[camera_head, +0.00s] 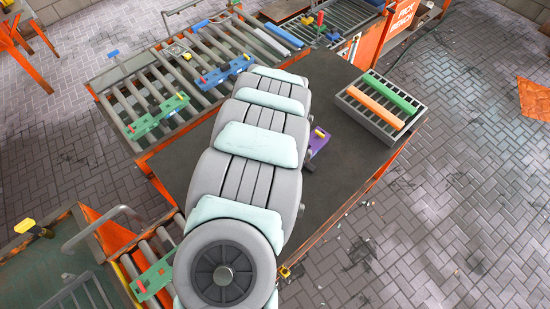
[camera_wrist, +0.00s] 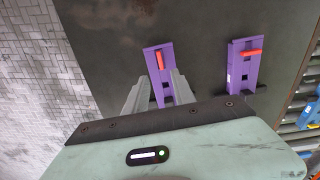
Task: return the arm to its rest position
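My gripper (camera_wrist: 160,76) shows in the wrist view with its two grey fingers apart. Nothing is clearly held between them. A purple piece with an orange-red bar (camera_wrist: 158,60) lies on the dark tabletop beyond, in line with the gap between the fingers. A second purple piece with an orange-red bar (camera_wrist: 243,65) lies to its right. In the head view my arm extends over the table and hides my gripper. Part of a purple piece (camera_head: 318,143) shows beside the arm there.
A grey slatted crate (camera_head: 350,102) holding an orange bar (camera_head: 375,106) and a green bar (camera_head: 390,93) stands at the table's right. A roller conveyor on the left carries a green piece (camera_head: 157,117) and a blue piece (camera_head: 224,71).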

